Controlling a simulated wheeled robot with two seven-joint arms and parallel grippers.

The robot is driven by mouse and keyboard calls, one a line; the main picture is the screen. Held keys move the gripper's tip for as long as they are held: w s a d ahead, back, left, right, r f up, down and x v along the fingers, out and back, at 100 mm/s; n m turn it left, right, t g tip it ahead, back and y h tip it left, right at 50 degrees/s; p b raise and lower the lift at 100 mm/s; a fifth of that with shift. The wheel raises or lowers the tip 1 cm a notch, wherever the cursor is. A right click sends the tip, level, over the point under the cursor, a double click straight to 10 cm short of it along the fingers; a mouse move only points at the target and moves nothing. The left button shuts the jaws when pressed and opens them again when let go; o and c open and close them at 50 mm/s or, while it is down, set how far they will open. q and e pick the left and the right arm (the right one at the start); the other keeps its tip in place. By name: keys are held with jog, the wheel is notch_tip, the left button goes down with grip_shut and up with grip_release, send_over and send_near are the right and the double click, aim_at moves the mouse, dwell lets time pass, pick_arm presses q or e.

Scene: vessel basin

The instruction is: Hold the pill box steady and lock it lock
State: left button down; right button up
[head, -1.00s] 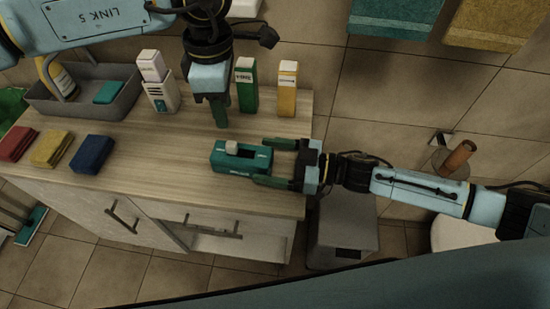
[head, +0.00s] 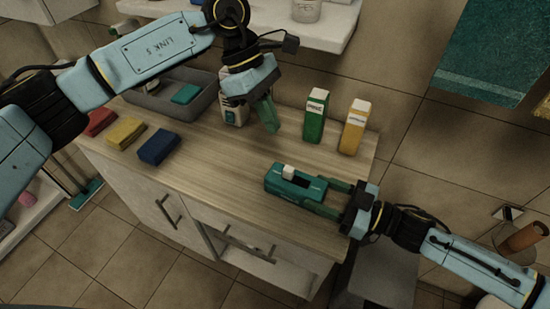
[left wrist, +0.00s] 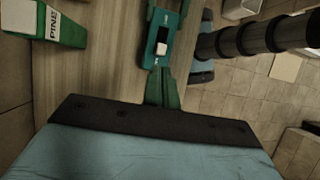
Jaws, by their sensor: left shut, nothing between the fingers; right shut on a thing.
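The teal pill box (head: 280,188) lies on the wooden counter near its front right corner. A small white lock block (head: 288,171) stands up from its top, toward the left end, beside a dark slot. My right gripper (head: 320,194) is shut on the pill box from its right end, one finger along each long side. My left gripper (head: 269,122) is shut and empty, pointing down above the counter, behind and apart from the box. In the left wrist view, the green fingers (left wrist: 164,89) point toward the pill box (left wrist: 150,58) and its white block (left wrist: 161,48).
Green (head: 316,116) and yellow (head: 355,127) cartons stand behind the box. A grey tray (head: 196,115) and a white carton (head: 236,112) are further left. Red, yellow and blue (head: 158,147) folded cloths lie at left. The counter between cloths and box is clear.

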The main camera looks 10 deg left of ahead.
aim_at(288, 173)
pick_arm(q)
jog(key=w+a+f+h, duration=0.2)
jog(key=a+h, duration=0.1)
jog(key=a, duration=0.7)
jog(key=shift+w+f+h, duration=0.15)
jog(key=shift+f+h, duration=0.25)
jog(key=shift+m, duration=0.3)
jog(key=x, duration=0.9)
jog(key=shift+s+d, duration=0.1)
jog(key=shift+s, duration=0.1)
jog(key=d, duration=0.2)
jog(key=s+d, duration=0.1)
jog(key=shift+s+d+f, duration=0.1)
jog(key=shift+d+f, duration=0.05)
jog(key=shift+f, duration=0.15)
jog(key=shift+s+d, duration=0.15)
jog(key=shift+d, duration=0.35)
